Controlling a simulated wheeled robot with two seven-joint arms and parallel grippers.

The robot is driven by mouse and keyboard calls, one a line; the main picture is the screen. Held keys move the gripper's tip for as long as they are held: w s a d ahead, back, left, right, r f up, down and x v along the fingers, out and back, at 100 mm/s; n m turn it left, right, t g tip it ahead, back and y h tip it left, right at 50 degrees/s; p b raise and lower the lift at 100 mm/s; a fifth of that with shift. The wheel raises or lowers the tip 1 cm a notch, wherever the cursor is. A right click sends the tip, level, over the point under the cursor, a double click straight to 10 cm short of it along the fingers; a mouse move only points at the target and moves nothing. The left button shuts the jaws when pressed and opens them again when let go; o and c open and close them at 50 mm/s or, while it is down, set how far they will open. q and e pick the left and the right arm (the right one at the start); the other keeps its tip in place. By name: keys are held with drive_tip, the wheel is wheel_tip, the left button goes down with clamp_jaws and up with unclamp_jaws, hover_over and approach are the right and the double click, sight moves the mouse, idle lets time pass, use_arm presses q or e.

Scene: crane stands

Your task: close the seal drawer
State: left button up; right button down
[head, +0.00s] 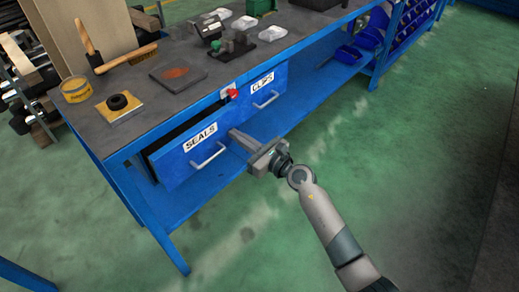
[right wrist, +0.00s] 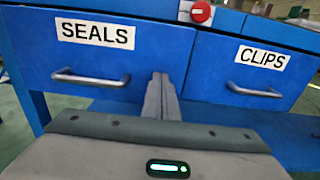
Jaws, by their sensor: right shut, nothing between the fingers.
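The blue seal drawer (head: 178,165), labelled SEALS, sticks out of the blue workbench, with a dark gap along its top. Its metal handle (head: 208,156) is on its front, and the drawer front (right wrist: 140,60) also shows in the right wrist view. My right gripper (head: 233,133) is shut and empty, its fingers at the right end of the seal drawer's front. In the right wrist view the fingertips (right wrist: 160,77) overlap the drawer front to the right of its handle; I cannot tell whether they touch. My left gripper is not in view.
The CLIPS drawer (head: 264,90) sits to the right, with a red knob (head: 232,93) above, between the drawers. The bench top (head: 140,85) holds a hammer, a yellow tin (head: 76,89) and small parts. Green floor in front is clear.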

sight(227, 128)
drive_tip(key=x, duration=0.4)
drive_tip(key=shift+w+a, duration=0.15)
drive_tip(key=shift+w, duration=0.05)
drive_tip(key=shift+w+a, duration=0.1)
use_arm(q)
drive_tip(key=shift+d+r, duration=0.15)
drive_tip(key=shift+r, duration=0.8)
use_arm(e)
drive_tip(key=shift+r, duration=0.2)
drive_tip(key=shift+r, duration=0.1)
